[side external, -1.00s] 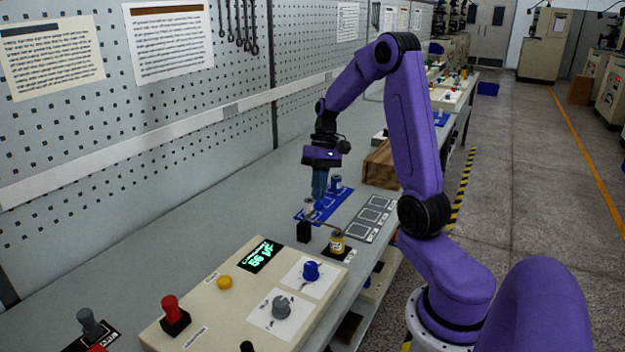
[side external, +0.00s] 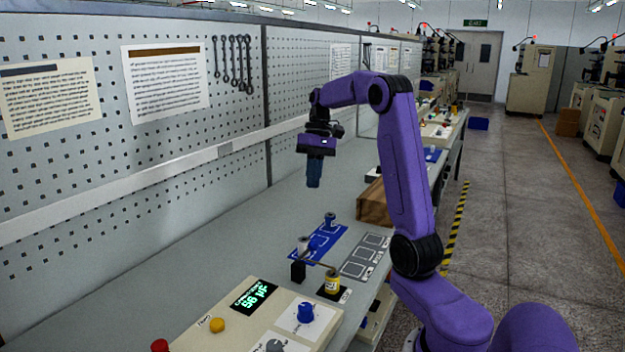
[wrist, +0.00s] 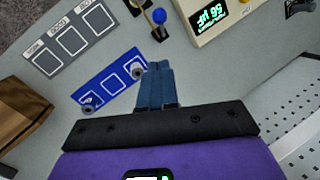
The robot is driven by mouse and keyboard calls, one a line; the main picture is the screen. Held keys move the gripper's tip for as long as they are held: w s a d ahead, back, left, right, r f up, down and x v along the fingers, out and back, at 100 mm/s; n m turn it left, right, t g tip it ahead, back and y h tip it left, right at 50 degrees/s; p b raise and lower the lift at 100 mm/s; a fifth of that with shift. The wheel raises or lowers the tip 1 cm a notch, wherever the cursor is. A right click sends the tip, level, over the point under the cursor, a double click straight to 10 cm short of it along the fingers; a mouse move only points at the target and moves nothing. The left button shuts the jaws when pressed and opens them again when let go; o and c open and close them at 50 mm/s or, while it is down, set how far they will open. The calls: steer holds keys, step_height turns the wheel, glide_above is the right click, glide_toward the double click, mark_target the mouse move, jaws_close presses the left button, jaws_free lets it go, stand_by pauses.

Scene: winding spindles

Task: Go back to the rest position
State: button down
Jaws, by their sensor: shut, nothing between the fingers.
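My gripper (side external: 314,186) is raised well above the bench, pointing down, with its blue fingers together and nothing held. In the wrist view its closed fingers (wrist: 157,72) overlap the edge of the blue mat (wrist: 113,86). In the side view the blue mat (side external: 327,239) lies on the bench below and carries a small cylinder at its far end (side external: 330,219) and another at its near end (side external: 304,243). A grey mat (side external: 364,257) with outlined squares lies beside it, with nothing on it. A yellow-labelled cylinder (side external: 332,281) stands on a black square, with a thin bar running by its top.
A beige control box (side external: 213,340) with a green display (side external: 254,297) and a blue knob (side external: 305,312) stands in front. A wooden box (side external: 373,204) stands behind the mats. A pegboard wall (side external: 180,160) runs along the left. The air around my gripper is clear.

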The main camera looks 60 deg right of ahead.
steer(key=shift+r, duration=0.15)
steer(key=s+a+f+n+h, duration=0.1)
steer(key=a+n, duration=0.1)
steer(key=a, duration=0.5)
steer(key=s+a+f+n+g+h, duration=0.1)
steer(key=s+a+n, duration=0.15)
steer(key=a, duration=0.45)
steer(key=s+a+f+n+h, duration=0.1)
steer(key=a+n, duration=0.1)
steer(key=a, duration=0.4)
steer(key=s+a+f+n, duration=0.2)
steer(key=s+a+n, duration=0.1)
steer(key=s, duration=0.3)
steer(key=s+a+f+n+t, duration=0.1)
steer(key=s+a+f+n, duration=0.1)
steer(key=s, duration=0.5)
steer(key=s+a+f+n, duration=0.2)
steer(key=s+a+n, duration=0.2)
steer(key=s+n, duration=0.1)
steer(key=shift+s+f+t, duration=0.15)
steer(key=shift+s+t, duration=0.25)
steer(key=shift+s, duration=0.25)
